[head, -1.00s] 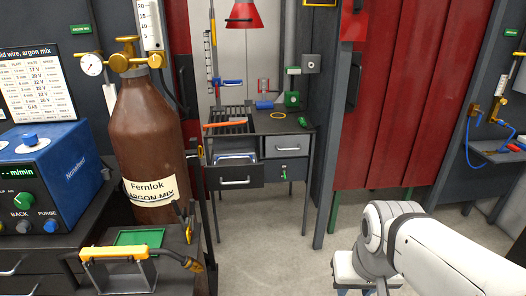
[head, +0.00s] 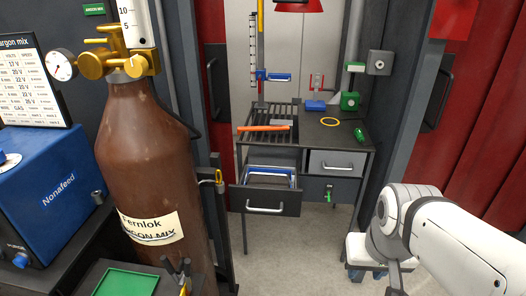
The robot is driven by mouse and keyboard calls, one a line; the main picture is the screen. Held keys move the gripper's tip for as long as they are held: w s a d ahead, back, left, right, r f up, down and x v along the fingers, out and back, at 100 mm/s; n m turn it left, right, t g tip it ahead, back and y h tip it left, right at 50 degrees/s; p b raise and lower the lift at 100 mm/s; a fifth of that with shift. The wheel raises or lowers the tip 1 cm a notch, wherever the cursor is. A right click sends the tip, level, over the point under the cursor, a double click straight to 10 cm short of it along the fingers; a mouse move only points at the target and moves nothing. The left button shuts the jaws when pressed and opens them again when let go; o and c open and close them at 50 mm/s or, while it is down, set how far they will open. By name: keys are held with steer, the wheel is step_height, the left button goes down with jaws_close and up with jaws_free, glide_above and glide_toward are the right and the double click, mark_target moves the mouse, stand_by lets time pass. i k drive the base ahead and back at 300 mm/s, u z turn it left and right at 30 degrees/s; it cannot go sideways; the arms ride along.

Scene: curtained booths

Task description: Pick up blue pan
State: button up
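A shallow blue-rimmed thing (head: 270,178) lies inside the open left drawer of the dark workbench in the head view; it may be the blue pan. The drawer front (head: 264,203) hides its lower part. My white arm comes in from the right edge and bends down in front of the floor, to the right of the workbench and well apart from the drawer. I cannot make out my gripper's fingers in this view.
A brown gas cylinder (head: 150,180) and a blue feeder box (head: 55,190) stand at left. The floor (head: 310,245) before the bench is clear.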

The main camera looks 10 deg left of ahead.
mark_target(255, 176)
steer(key=i, duration=0.35)
steer(key=z, duration=1.6)
steer(key=i, duration=1.6)
steer(key=u, duration=3.4)
